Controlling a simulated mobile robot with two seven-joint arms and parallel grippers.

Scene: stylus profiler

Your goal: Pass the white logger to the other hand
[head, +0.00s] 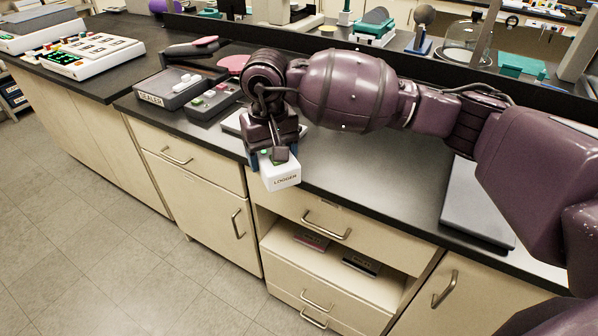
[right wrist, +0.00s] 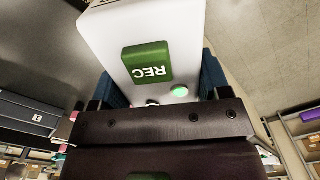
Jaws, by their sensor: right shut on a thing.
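The white logger (head: 282,175) is a small white box marked LOGGER, held just in front of the counter's front edge in the head view. My right gripper (head: 268,160) comes down from above and is shut on it. In the right wrist view the logger (right wrist: 110,32) fills the top middle, with a green REC panel and a round green button. The blue fingers of my right gripper (right wrist: 160,88) sit on both sides of it. My left gripper is in neither view.
The black counter (head: 370,185) runs below my right arm. Drawers and an open shelf (head: 330,262) are under the counter. The floor (head: 120,240) at left is clear.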

